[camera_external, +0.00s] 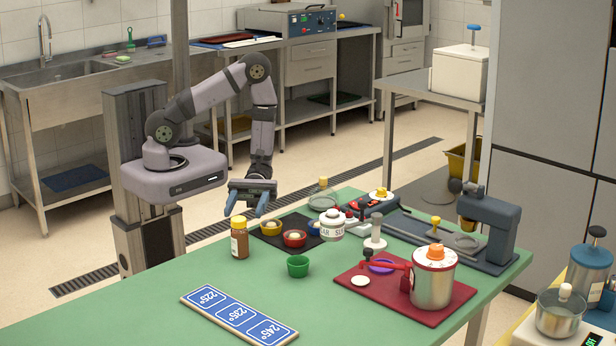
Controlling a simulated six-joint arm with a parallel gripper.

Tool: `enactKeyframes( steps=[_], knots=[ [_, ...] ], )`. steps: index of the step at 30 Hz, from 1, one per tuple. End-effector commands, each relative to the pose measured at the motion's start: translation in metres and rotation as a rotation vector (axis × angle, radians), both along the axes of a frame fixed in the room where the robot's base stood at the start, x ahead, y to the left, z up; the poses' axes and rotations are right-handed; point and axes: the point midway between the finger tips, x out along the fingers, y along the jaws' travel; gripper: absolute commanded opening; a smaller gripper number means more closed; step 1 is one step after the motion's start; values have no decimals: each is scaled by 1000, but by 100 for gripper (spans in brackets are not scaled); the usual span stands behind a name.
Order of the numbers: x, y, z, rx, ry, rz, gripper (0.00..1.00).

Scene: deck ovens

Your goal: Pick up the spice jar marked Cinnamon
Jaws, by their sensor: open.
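A jar with brown contents, a pale label and a yellow lid (239,242) stands upright near the far left edge of the green table (160,305). Its label is too small to read, so I cannot tell whether it says Cinnamon. My gripper (247,208) points down above and slightly right of the jar in the picture. Its blue fingers are apart, with nothing between them. The left finger shows close to the yellow lid; I cannot tell the gap in depth. No other jar readable as Cinnamon shows.
Right of the jar are a green cup (298,266), a dark mat with small bowls (295,239) and a white sugar pot (332,228). A blue temperature board (238,318) lies in front. A red board (450,306) bears a steel pot (433,284). The table's left front is clear.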

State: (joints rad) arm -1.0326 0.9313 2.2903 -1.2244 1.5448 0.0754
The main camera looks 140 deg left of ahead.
Motion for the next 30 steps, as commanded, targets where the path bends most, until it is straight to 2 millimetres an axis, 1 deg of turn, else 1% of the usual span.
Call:
enactKeyframes(
  steps=[8, 15, 21, 30],
  knots=[
    [5, -7, 0, -1, 2, -3, 52],
    [22, -29, 0, 0, 2, -6, 52],
    [34, -41, -2, 0, 1, -3, 52],
    [35, -42, -3, 1, 1, -1, 52]
  ],
)
